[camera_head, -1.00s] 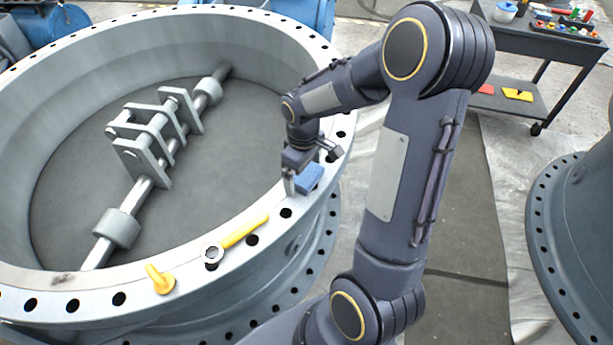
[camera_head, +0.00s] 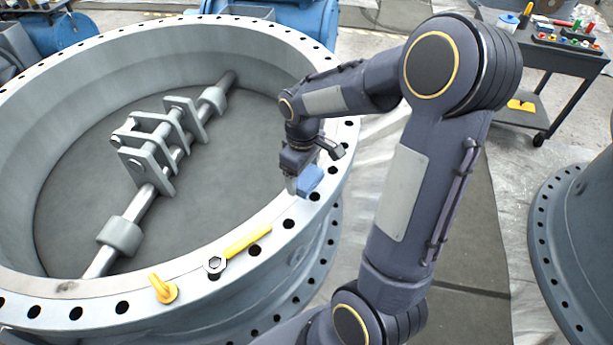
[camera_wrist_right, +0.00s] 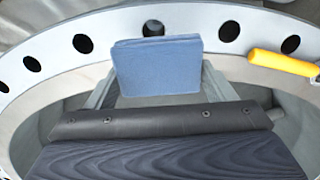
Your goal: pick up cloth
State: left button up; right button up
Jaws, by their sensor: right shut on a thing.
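The cloth (camera_head: 309,181) is a blue folded pad at the inner edge of the valve's flange. My right gripper (camera_head: 292,187) is shut on the cloth, its jaws partly hidden behind the wrist. In the right wrist view the cloth (camera_wrist_right: 157,66) stands between the two grey fingers, with the flange's rim behind it. Whether the cloth still touches the flange is hard to tell. My left gripper is not in view.
The large grey butterfly valve (camera_head: 75,293) fills the left. A yellow-handled wrench (camera_head: 246,242) and a yellow eye-shaped part (camera_head: 163,289) lie on its flange. A dark tool cart (camera_head: 560,62) stands at the back right. Another grey flange (camera_head: 560,230) is at the right.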

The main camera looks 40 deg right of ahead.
jog(key=a+r, duration=0.2)
jog(key=r, duration=0.1)
jog(key=a+r, duration=0.1)
jog(key=shift+s+a+r+p, duration=0.15)
jog(key=shift+s+r+p, duration=0.05)
jog(key=shift+s+p, duration=0.2)
jog(key=s+a+r, duration=0.2)
jog(key=a+r, duration=0.2)
jog(key=a, duration=0.5)
jog(key=shift+s+p, duration=0.2)
jog(key=shift+p, duration=0.1)
jog(key=shift+a+r, duration=0.1)
